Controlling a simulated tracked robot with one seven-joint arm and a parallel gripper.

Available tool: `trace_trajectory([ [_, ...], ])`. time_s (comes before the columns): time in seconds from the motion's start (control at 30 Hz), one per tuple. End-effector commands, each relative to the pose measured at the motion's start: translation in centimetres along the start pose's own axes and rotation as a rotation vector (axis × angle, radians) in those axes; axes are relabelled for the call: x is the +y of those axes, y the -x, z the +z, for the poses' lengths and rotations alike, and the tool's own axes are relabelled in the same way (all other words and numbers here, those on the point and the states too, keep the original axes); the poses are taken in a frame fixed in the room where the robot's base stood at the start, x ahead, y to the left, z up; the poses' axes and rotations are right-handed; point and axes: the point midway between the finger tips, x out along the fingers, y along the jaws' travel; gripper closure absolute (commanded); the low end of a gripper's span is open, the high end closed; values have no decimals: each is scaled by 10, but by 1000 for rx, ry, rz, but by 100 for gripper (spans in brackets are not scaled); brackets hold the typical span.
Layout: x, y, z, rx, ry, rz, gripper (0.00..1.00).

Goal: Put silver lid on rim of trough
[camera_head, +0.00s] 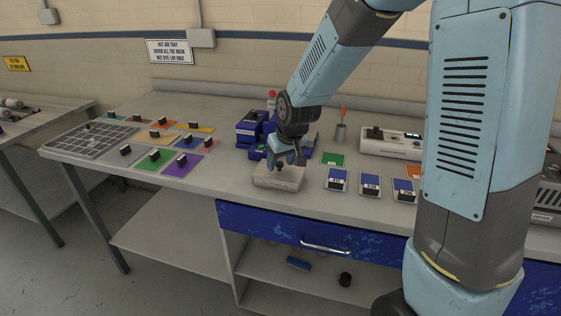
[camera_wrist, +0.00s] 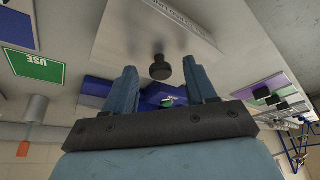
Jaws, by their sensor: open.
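The silver lid (camera_head: 278,179) is a pale, flat block near the front edge of the workbench. In the wrist view the pale lid (camera_wrist: 130,35) has a dark round knob (camera_wrist: 160,68) standing on it. My gripper (camera_head: 286,163) is directly above the lid, pointing down. In the wrist view my open gripper (camera_wrist: 160,75) has its two fingers apart, one on each side of the knob, with nothing visibly clamped. A blue machine (camera_head: 249,130) stands just behind the lid, partly hidden by my arm. I cannot make out the trough's rim there.
Coloured cards with dark blocks (camera_head: 160,152) and a grid rack (camera_head: 90,139) lie to the left. Blue-and-white cards (camera_head: 370,185), a green card (camera_head: 333,159) and a white instrument (camera_head: 391,143) lie to the right. A cup (camera_head: 341,133) stands behind. A blue drawer (camera_head: 300,232) is below.

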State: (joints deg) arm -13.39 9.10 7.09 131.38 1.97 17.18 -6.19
Motion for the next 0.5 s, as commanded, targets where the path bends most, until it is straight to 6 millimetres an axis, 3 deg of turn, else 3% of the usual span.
trace_trajectory([
  [0.17,0,18,-1,4,-2,1,44],
  [0.5,0,72,-1,4,0,1,44],
])
